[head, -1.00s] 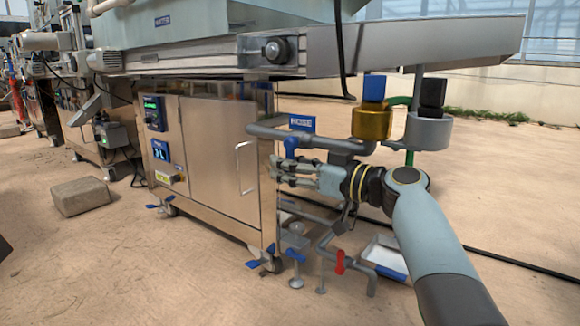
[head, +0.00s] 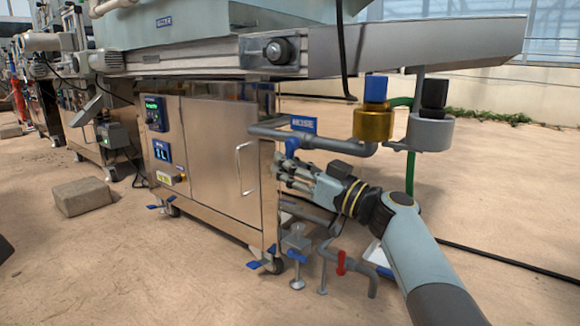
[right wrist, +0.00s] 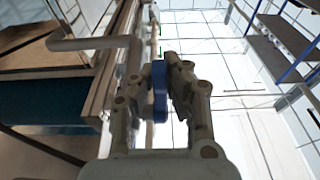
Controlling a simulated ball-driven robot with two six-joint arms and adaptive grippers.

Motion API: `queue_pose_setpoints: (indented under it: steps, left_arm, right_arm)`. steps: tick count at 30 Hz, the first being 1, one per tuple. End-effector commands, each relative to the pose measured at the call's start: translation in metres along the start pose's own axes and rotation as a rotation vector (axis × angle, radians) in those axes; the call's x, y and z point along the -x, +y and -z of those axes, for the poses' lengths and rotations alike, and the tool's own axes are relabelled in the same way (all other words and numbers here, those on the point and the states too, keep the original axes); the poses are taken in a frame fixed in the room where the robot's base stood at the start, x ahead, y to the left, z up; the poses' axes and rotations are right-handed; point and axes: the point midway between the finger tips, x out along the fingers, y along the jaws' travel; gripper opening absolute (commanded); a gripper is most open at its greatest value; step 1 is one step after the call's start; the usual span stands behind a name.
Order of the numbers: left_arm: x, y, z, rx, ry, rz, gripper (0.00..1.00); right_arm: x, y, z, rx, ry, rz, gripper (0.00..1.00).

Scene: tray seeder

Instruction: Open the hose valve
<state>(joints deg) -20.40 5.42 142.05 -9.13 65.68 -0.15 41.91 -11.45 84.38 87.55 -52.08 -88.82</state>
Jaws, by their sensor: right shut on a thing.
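The hose valve has a blue handle (head: 292,146) on the grey pipe (head: 325,143) beside the blue sign, to the right of the steel cabinet. My right gripper (head: 280,172) reaches in from the lower right, just below the handle. In the right wrist view, the blue handle (right wrist: 160,92) stands between the two fingers of my right gripper (right wrist: 158,66), which is shut on it. The fingers hide part of the handle in the head view. My left gripper is not in view.
The steel cabinet (head: 222,150) stands close left of my gripper. A brass fitting (head: 373,124) with a blue top and a grey fitting (head: 429,134) with a black top hang at right. Lower pipes carry a red handle (head: 341,262). The floor at right is mostly clear.

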Motion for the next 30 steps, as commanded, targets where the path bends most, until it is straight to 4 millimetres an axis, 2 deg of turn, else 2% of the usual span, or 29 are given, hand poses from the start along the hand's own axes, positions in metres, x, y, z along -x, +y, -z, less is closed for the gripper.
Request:
queue_pose_setpoints:
  steps: [15,30]
  left_arm:
    - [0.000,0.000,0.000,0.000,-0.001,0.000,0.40]
    - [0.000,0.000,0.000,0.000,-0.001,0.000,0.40]
  right_arm:
    - [-0.014,0.001,0.001,-0.002,0.334,-0.001,0.00]
    - [-0.017,0.000,0.003,0.000,0.411,-0.001,0.00]
